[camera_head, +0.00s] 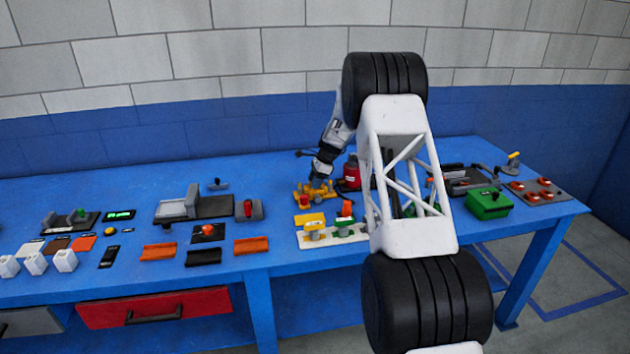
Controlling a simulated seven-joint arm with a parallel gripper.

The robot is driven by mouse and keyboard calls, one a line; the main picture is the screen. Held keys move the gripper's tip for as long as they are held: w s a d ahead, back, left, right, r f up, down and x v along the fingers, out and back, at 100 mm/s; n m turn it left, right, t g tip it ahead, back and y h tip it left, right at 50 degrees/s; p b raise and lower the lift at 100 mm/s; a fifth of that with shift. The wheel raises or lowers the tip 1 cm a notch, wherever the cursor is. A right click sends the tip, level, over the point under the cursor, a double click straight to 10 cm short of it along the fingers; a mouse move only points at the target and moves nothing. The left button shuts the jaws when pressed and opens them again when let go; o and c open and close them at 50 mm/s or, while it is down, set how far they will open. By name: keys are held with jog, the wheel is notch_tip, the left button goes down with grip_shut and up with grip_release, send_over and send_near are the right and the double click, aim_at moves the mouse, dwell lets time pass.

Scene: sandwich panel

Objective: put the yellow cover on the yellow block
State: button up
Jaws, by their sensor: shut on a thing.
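My gripper (319,178) is at the back middle of the blue table, pointing down. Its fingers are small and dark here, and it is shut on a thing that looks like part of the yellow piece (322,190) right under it. I cannot tell whether this is the yellow cover. A red part shows beside it. Nearer the front, a yellow block (312,221) stands on a white base (322,240), in front of and apart from my gripper. Its details are too small to make out.
A green block with an orange-red top (346,210) stands right of the yellow block. A red container (351,174) is close to the right of my gripper. A green box (488,203) is farther right. My own arm hides part of the table right of centre.

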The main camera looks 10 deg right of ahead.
dwell(0.4)
jog(key=o, duration=1.4)
jog(key=shift+r, duration=0.2)
jog(key=shift+r, duration=4)
jog(key=shift+r, duration=0.15)
